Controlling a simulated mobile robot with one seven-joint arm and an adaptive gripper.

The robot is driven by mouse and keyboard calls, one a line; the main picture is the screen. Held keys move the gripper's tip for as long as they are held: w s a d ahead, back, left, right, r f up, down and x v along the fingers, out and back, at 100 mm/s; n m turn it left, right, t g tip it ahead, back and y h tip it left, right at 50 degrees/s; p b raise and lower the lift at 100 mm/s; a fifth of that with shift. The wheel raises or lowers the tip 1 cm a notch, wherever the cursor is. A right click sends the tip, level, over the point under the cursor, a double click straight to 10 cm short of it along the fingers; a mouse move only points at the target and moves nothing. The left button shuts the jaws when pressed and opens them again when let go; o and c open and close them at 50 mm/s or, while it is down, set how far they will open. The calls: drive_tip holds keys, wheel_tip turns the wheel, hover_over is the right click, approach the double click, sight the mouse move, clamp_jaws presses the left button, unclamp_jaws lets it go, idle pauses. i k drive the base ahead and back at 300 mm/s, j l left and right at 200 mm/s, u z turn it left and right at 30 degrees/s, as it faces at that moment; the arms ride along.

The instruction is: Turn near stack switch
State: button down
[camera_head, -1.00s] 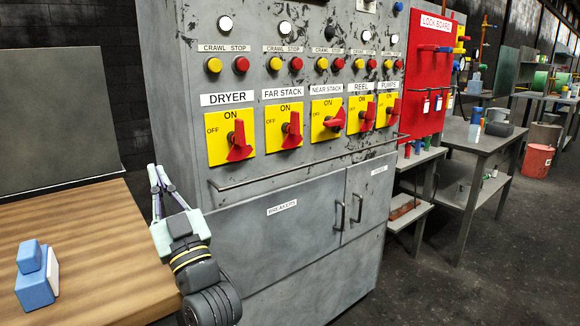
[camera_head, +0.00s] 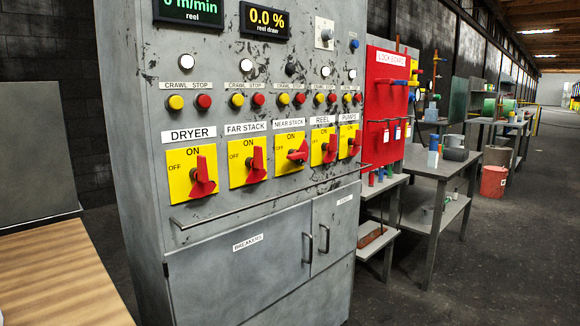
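The near stack switch (camera_head: 300,152) is a red rotary handle on a yellow plate, under a NEAR STACK label on the grey cabinet. Its handle lies nearly sideways, unlike its neighbours. The dryer switch (camera_head: 203,178) and far stack switch (camera_head: 256,166) are to its left, with handles closer to upright. The reel switch (camera_head: 328,147) and pumps switch (camera_head: 353,142) are to its right. ON is printed at the top of the plates; OFF at the left is readable on some. My gripper is not in view now.
A horizontal rail (camera_head: 270,198) runs across the cabinet below the switches. A wooden table (camera_head: 60,272) is at the lower left. A red lock board (camera_head: 384,105) and grey tables (camera_head: 440,164) stand to the right. The dark floor at the lower right is open.

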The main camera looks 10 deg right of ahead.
sight(300, 153)
drive_tip(key=i+l+z, duration=0.45)
drive_tip(key=i+l, duration=0.15)
drive_tip(key=i, duration=0.35)
